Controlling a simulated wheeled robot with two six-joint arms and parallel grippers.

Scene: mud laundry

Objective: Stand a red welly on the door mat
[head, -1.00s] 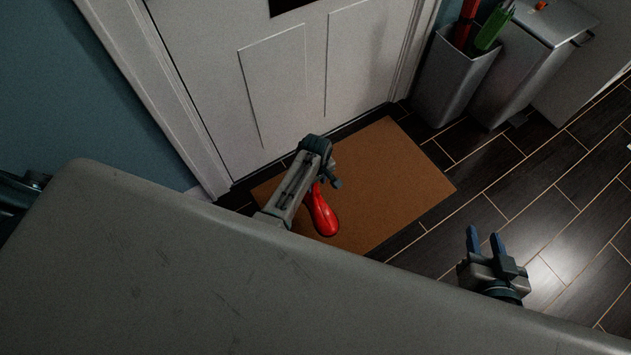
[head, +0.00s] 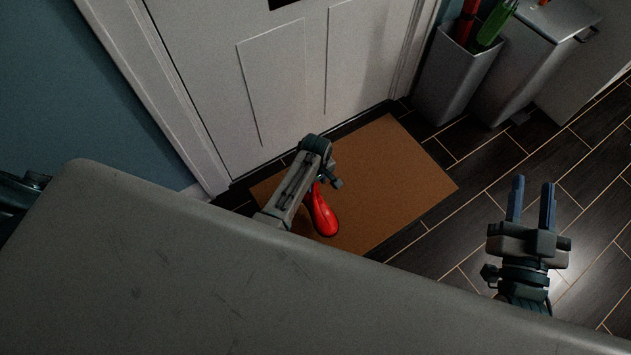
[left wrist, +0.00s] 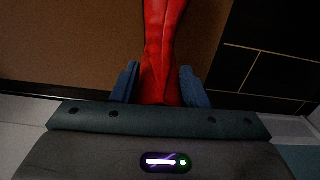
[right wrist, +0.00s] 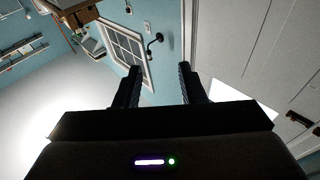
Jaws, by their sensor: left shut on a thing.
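The red welly (head: 324,215) is over the brown door mat (head: 390,165) in front of the white door. My left gripper (head: 322,183) is above the welly and hides its upper part in the head view. In the left wrist view the welly (left wrist: 162,40) runs between the two blue fingers of my left gripper (left wrist: 160,85), which is shut on it. The mat (left wrist: 70,45) shows behind it. I cannot tell whether the sole touches the mat. My right gripper (head: 531,192) is open and empty, over the dark floor right of the mat.
A grey bin (head: 455,75) holding red and green things stands beyond the mat, beside a lidded grey bin (head: 525,60). A large grey surface (head: 200,280) fills the lower left of the head view. Dark tiled floor (head: 480,160) is clear right of the mat.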

